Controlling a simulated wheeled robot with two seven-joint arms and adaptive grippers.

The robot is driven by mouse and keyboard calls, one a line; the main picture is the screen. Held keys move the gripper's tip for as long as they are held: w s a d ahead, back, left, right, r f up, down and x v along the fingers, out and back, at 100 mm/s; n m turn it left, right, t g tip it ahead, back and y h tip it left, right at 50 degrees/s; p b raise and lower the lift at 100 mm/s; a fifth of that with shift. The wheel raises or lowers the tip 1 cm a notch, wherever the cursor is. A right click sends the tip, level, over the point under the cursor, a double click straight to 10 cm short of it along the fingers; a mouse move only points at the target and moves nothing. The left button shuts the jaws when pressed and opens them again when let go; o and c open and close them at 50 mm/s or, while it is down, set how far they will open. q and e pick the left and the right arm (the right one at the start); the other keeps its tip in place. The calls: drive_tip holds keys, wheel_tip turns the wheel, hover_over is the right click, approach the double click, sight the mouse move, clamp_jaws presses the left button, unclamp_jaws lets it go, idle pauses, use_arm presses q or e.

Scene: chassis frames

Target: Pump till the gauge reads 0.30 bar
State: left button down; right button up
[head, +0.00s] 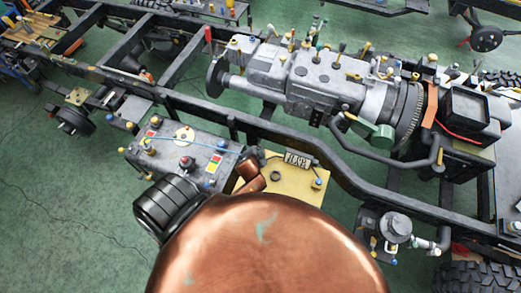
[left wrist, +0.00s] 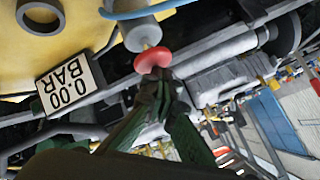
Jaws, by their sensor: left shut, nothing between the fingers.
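The gauge is a white plate (left wrist: 70,91) with black digits in the left wrist view, and it reads 0.00 BAR. A small plate (head: 297,160) on the yellow panel in the head view looks like it, but its digits are too small to read. A red knob (left wrist: 153,60) caps a grey cylinder (left wrist: 141,34). My left gripper (left wrist: 163,80) is shut and empty, its dark green fingers pointing at the knob with tips close against its underside; I cannot tell whether they touch. A copper part of my arm covers the lower middle of the head view. My right gripper is not in view.
The yellow panel (head: 290,187) sits beside a grey control box (head: 205,155) on the black chassis frame. A large grey gearbox (head: 310,78) lies along the frame behind. A blue hose (left wrist: 150,11) runs near the cylinder. Green floor shows at left.

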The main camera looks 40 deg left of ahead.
use_arm(q)
drive_tip(key=shift+s+f, duration=0.1)
drive_tip(key=shift+f, duration=0.4)
drive_tip(key=shift+r, duration=0.1)
idle(0.5)
drive_tip(key=shift+r+p, duration=1.5)
drive_tip(key=shift+p, duration=0.2)
drive_tip(key=shift+r, duration=0.15)
wheel_tip(320, 180, up, 5)
drive_tip(key=p, duration=0.5)
drive_tip(key=shift+f, duration=0.2)
